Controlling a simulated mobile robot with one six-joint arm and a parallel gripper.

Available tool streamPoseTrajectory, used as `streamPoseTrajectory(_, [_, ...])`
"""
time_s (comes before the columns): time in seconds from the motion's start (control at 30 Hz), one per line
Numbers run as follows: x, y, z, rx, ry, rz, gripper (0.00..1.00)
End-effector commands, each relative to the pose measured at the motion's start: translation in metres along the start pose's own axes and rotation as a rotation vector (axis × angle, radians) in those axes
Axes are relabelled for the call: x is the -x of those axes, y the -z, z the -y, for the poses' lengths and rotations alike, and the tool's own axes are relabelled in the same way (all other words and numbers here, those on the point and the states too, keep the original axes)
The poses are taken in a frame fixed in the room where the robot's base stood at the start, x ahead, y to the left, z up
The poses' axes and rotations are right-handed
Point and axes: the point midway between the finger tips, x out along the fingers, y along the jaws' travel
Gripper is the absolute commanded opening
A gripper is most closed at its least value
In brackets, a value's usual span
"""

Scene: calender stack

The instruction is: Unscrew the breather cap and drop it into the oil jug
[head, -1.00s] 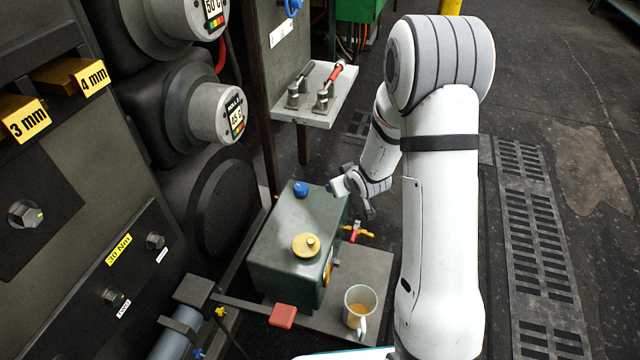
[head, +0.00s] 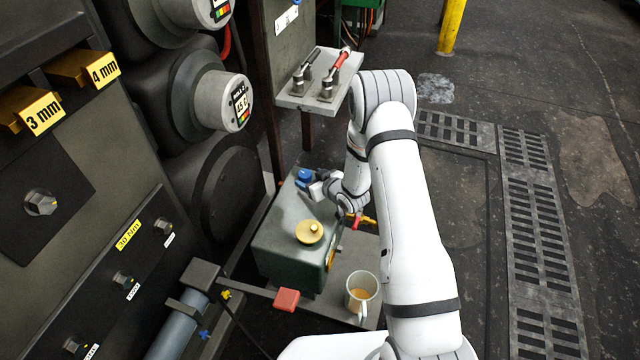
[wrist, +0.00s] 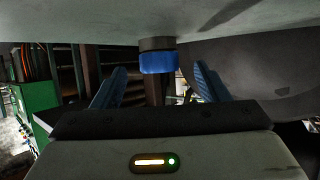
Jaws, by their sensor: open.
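A blue cap (head: 304,175) stands on the far end of the grey-green oil box (head: 283,243); I take it as the breather cap. In the wrist view the blue cap (wrist: 158,62) shows on its dark neck, between the lines of my two blue-padded fingers. My gripper (head: 312,185) is open and level beside the cap in the head view. The wrist view (wrist: 158,80) shows no finger clearly touching the cap. The oil jug (head: 371,282) is a white handled jug with amber liquid, standing on the grey plate at the box's near right.
A yellow cap (head: 309,232) sits on the near part of the box top. A red-and-yellow valve handle (head: 358,219) sticks out beside the box, near my forearm. A red pad (head: 287,299) lies in front. A shelf with clamps (head: 318,88) stands behind.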

Motion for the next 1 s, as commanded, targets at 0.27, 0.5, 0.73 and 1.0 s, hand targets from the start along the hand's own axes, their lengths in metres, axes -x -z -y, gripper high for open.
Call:
streamPoseTrajectory(0.27, [-0.018,0.0,0.0,0.0,-0.001,0.001,0.68])
streamPoseTrajectory(0.5, [-0.018,0.0,-0.001,-0.001,-0.001,0.001,0.66])
streamPoseTrajectory(0.73, [-0.018,0.0,-0.001,-0.001,-0.002,0.0,0.47])
streamPoseTrajectory(1.0, [-0.018,0.0,-0.001,-0.001,-0.002,0.0,0.25])
